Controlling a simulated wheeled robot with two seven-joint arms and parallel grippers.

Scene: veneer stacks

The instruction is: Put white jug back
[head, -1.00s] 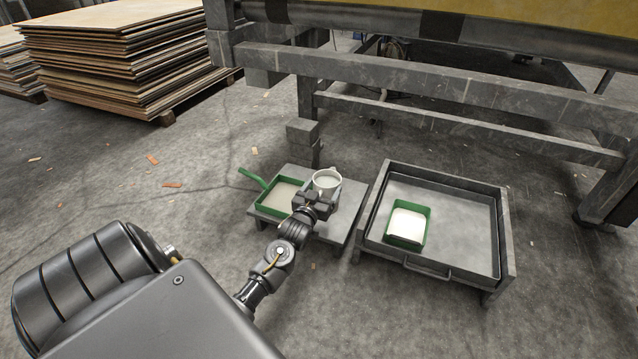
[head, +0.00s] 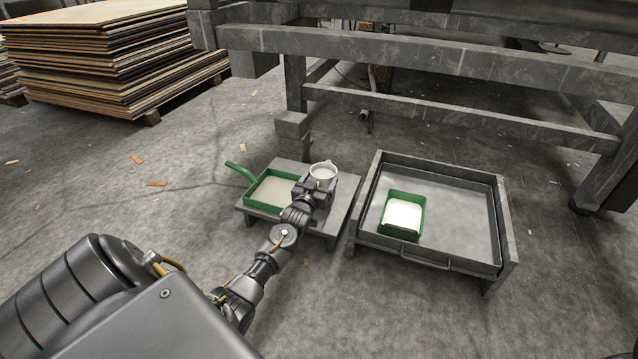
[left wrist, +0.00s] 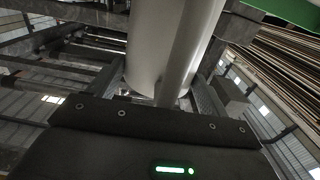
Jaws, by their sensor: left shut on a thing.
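The white jug (head: 323,171) is upright at the right part of a low grey stand (head: 342,207), beside a green tray with a handle. I cannot tell whether its base touches the stand. My left gripper (head: 318,187) is shut on the jug from the near side and hides its lower part. In the left wrist view the jug's pale wall (left wrist: 172,45) fills the space between the two fingers (left wrist: 165,98). My right gripper shows in neither view.
The green handled tray (head: 247,193) holds pale material. To the right, a grey metal tray (head: 460,215) on a low stand holds a green container (head: 391,229) with white contents. A large grey frame (head: 420,56) stands behind. Veneer stacks (head: 100,62) are at the back left.

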